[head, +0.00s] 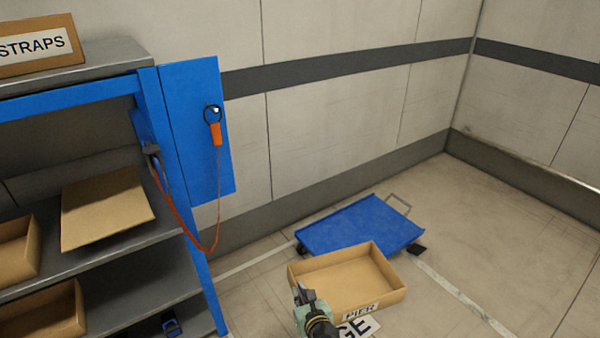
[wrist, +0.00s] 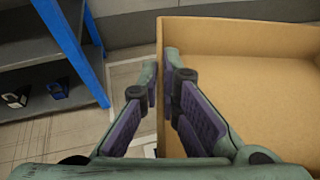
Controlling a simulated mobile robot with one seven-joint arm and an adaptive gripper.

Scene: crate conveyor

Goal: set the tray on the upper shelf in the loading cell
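The open tan tray (head: 378,299), with a label reading "PIER" on its near side, is at the lower middle of the head view. My gripper (head: 305,292) is at its left wall. In the wrist view, the tray wall (wrist: 161,40) runs between my gripper's fingertips (wrist: 161,82), one finger inside and one outside; they look closed on it. The tray's inside looks empty. Whether it touches the floor is unclear. The blue-framed shelf unit (head: 183,240) stands at left, with a top shelf (head: 98,58), a middle shelf (head: 150,236) and a lower shelf (head: 188,290).
A blue flatbed cart (head: 358,226) stands behind the tray. A "STRAPS" box (head: 40,45) sits on the top shelf; a flat cardboard piece (head: 104,208) and open box (head: 18,250) occupy the middle shelf. An orange cable (head: 215,215) hangs beside the unit. Floor at right is clear.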

